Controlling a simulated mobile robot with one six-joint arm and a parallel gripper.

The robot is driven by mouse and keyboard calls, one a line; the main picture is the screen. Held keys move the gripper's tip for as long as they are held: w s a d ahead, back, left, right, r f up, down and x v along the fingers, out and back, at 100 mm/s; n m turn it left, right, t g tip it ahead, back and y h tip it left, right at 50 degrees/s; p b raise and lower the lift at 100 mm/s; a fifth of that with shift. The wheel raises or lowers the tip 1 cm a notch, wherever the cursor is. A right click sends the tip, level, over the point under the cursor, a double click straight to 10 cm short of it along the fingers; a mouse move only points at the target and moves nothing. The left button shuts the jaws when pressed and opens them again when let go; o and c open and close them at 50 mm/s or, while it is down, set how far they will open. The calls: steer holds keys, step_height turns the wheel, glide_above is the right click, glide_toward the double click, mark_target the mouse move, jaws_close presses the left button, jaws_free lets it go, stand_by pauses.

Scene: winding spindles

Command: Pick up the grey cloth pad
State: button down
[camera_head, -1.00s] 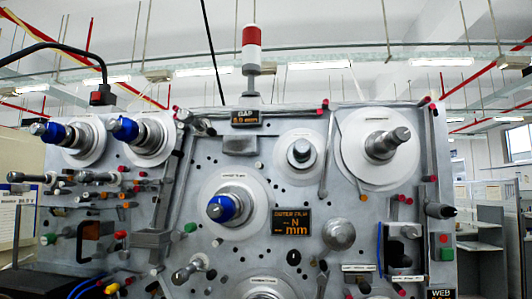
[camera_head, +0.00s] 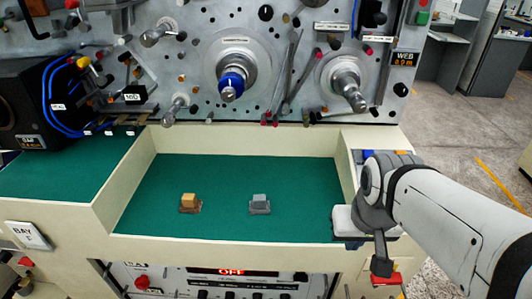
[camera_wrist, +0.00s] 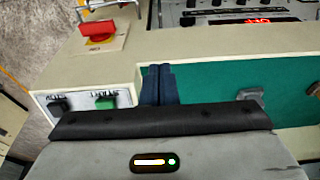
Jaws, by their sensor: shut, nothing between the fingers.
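The grey cloth pad (camera_head: 260,203) lies on the green floor of the shallow tray, right of its middle. It looks like a small grey block on a darker flat base. In the wrist view a grey piece (camera_wrist: 251,94) on the green, partly cut off by my gripper's body, looks like the same pad. My gripper (camera_wrist: 160,70) shows in the wrist view with its dark blue fingers together and empty. In the head view my arm reaches the tray's right side.
A tan block on a brown base (camera_head: 190,203) lies left of the grey pad. The tray's cream rim (camera_head: 230,251) surrounds the green floor, which is otherwise bare. The spindle panel (camera_head: 200,60) rises behind. A red knob (camera_wrist: 98,30) stands near my gripper in the wrist view.

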mark_target(259, 197)
steer(key=c, duration=2.2)
jaws_free()
